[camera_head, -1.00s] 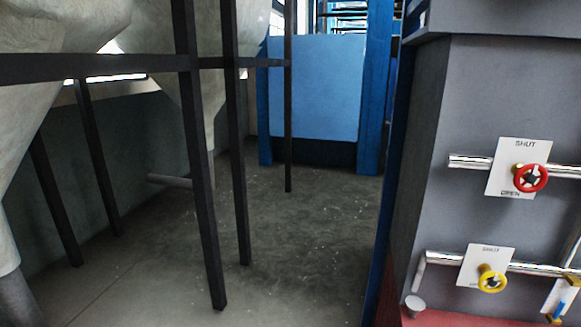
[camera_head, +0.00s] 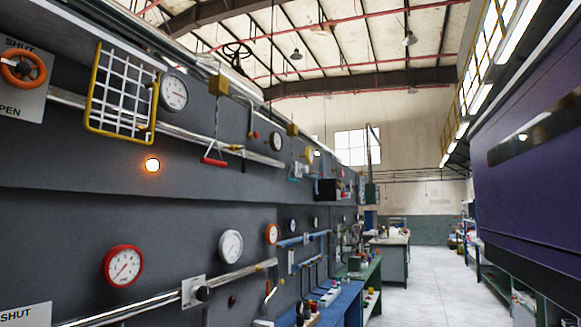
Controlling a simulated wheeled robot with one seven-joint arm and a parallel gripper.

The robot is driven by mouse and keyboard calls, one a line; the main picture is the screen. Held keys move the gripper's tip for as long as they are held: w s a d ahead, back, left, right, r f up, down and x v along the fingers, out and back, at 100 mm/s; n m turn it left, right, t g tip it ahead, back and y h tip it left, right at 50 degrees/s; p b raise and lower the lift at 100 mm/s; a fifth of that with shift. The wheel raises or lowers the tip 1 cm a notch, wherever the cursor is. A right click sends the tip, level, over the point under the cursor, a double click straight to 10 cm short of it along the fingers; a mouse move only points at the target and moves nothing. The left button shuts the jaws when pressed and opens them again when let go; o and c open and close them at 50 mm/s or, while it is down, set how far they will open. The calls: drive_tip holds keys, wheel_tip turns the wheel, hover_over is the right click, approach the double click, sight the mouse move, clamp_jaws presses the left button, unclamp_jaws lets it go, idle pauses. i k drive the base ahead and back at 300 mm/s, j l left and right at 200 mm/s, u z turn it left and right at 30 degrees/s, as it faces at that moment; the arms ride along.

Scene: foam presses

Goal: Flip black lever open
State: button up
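I cannot surely pick out the black lever. On the lower pipe at left, a small black knob or handle (camera_head: 204,293) sits at a pale plate (camera_head: 194,290); it is too small to tell whether it is a lever or how it is set. Farther along the panel, more small levers and handles are too small to read. My gripper is not in view.
The dark grey panel (camera_head: 120,215) fills the left, with gauges (camera_head: 123,265), an orange wheel (camera_head: 22,66), a yellow-framed grid (camera_head: 120,92) and a red-handled pull (camera_head: 213,160). A blue bench (camera_head: 345,303) stands below. A purple machine (camera_head: 535,190) bounds the right; the pale floor aisle (camera_head: 415,285) between is clear.

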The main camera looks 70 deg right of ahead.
sight(243, 169)
drive_tip(key=z, duration=1.2)
